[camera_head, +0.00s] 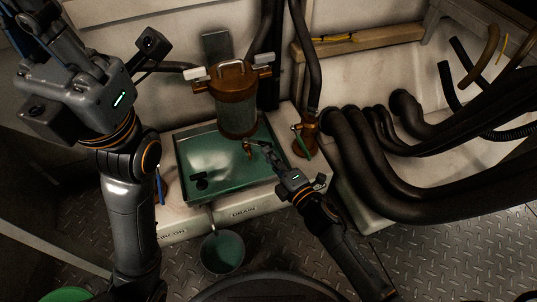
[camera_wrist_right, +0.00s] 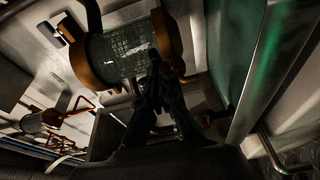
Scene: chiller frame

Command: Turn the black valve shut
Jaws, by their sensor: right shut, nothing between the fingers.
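A copper-ended strainer (camera_head: 238,100) with a mesh or glass body stands above a green tray (camera_head: 185,145). A small brass fitting (camera_head: 247,150) shows under it. In the right wrist view the gripper (camera_wrist_right: 157,70) points at the strainer body (camera_wrist_right: 122,50). My left gripper (camera_head: 35,30) is raised at the upper left, its fingers unclear.
A brass valve with a green handle (camera_head: 304,142) stands right of the tray. Thick black hoses (camera_head: 375,165) crowd the right side. White handles (camera_head: 196,74) flank the strainer's top. A bucket (camera_head: 222,252) stands on the metal floor below the tray.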

